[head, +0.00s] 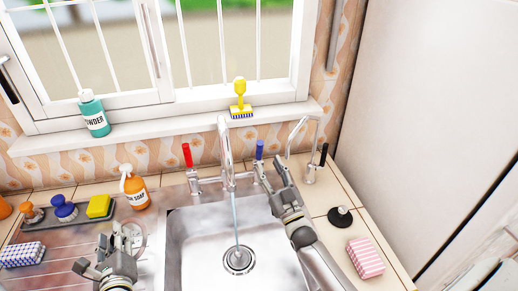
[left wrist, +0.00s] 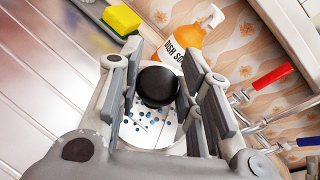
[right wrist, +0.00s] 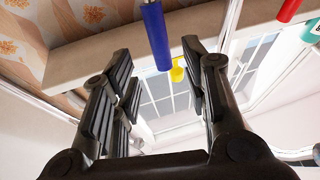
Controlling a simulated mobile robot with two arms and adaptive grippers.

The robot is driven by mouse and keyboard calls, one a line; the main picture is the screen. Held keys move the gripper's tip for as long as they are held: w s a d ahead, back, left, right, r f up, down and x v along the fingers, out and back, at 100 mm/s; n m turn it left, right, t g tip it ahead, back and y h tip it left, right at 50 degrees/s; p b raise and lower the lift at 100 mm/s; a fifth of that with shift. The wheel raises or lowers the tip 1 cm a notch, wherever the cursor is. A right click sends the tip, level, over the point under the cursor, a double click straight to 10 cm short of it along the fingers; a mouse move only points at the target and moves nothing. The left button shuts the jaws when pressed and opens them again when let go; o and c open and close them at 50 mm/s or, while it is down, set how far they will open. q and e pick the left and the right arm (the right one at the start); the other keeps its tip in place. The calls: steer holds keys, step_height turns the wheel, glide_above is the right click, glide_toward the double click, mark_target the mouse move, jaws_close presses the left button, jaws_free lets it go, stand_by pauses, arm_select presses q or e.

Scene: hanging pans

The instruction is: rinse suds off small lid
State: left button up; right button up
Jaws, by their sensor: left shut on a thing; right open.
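The small lid (head: 138,240) is a shiny disc with a black knob, held over the drainboard left of the sink. My left gripper (head: 118,246) is shut on the lid's knob (left wrist: 157,86). In the left wrist view, blue suds dots (left wrist: 147,126) speckle the lid's surface; the fingers hide part of it. Water (head: 236,218) runs from the tall tap (head: 225,148) into the sink (head: 190,232). My right gripper (head: 274,174) is open and empty beside the blue tap handle (head: 260,150). The handle (right wrist: 156,35) also shows near its fingertips in the right wrist view.
A red tap handle (head: 187,154) stands left of the spout. Dish soap (head: 134,187), a yellow sponge (head: 99,206) and brushes (head: 64,208) are at left. A black plug (head: 340,217) and pink sponge (head: 365,257) lie at right. The sink basin is empty.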

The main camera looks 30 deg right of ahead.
mark_target(261, 152)
steer(key=b+x, duration=0.1)
steer(key=x, duration=0.6)
steer(key=shift+w+r, duration=0.15)
steer(key=shift+w, duration=0.2)
jaws_close()
